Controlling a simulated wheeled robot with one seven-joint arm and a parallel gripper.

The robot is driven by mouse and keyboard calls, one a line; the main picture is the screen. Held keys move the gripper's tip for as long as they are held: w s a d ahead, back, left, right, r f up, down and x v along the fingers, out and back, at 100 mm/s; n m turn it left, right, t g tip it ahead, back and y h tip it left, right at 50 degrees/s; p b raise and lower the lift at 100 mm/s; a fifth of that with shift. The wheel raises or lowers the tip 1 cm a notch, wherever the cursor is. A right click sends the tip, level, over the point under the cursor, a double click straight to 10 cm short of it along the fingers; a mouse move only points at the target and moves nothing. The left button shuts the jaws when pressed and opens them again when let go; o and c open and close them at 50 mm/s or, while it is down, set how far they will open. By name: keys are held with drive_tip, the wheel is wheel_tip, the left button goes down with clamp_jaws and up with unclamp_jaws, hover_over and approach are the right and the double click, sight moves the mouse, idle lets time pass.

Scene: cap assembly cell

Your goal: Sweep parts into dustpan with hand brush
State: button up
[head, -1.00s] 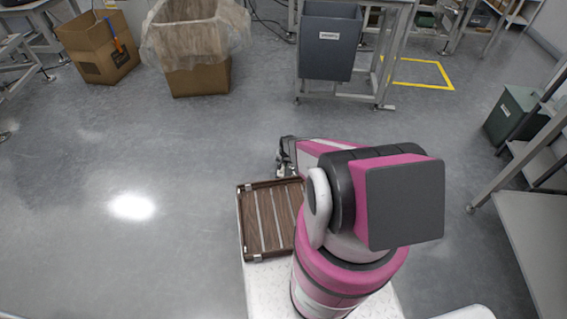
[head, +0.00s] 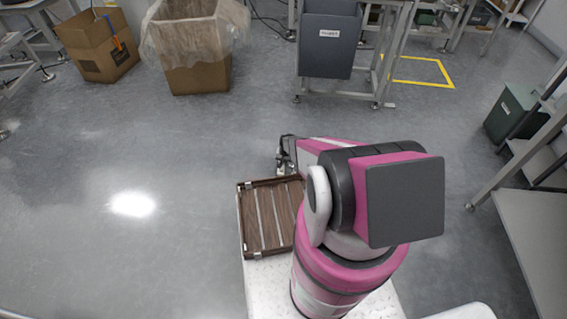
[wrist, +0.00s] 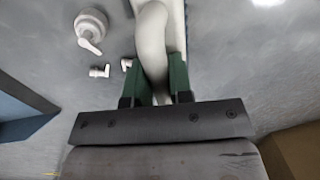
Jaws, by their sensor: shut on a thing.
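In the wrist view, my gripper (wrist: 158,72) has green fingers shut on the pale, curved handle of the hand brush (wrist: 152,28). The handle runs up and out of the top of the picture; the bristles are not clearly seen. Left of the handle, on the grey floor, lies a white pump-like part (wrist: 91,30). Two small white elbow-shaped parts, a left one (wrist: 99,71) and a right one (wrist: 126,63), lie between it and my gripper, apart from the brush. In the head view my gripper (head: 284,160) is small and partly hidden by my arm. I cannot make out the dustpan.
A slatted brown tray (head: 241,222) sits below my arm. A lined cardboard box (head: 200,78) and an open cardboard box (head: 108,66) stand at the back left. A grey bin (head: 328,50) hangs on a bench frame. Shelving (head: 535,225) is at right. Floor at left is clear.

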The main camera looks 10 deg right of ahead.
drive_tip(key=shift+s+d, duration=0.5)
drive_tip(key=shift+d, duration=1.1)
drive_tip(key=shift+s+d, duration=0.55)
drive_tip(key=shift+d, duration=1.05)
drive_tip(key=shift+s+d, duration=0.5)
drive_tip(key=shift+d, duration=1.1)
drive_tip(key=shift+s+d+f, duration=0.1)
drive_tip(key=shift+s+d, duration=0.7)
drive_tip(key=shift+d, duration=1.4)
drive_tip(key=shift+s+d+f, duration=0.1)
drive_tip(key=shift+s+d, duration=0.65)
drive_tip(key=shift+d, duration=1.4)
drive_tip(key=shift+s+d+f, duration=0.1)
drive_tip(key=shift+s+d, duration=0.7)
drive_tip(key=shift+d, duration=1.4)
clamp_jaws()
drive_tip(key=shift+d, duration=0.3)
drive_tip(key=shift+s+d+r, duration=0.15)
drive_tip(key=shift+s+d, duration=0.1)
drive_tip(key=shift+d, duration=0.65)
drive_tip(key=shift+s+d+r, duration=0.2)
drive_tip(key=shift+s+d, duration=0.1)
drive_tip(key=shift+d, duration=0.6)
drive_tip(key=shift+s+d+r, duration=0.15)
drive_tip(key=shift+s+d, duration=0.1)
drive_tip(key=shift+d, duration=0.65)
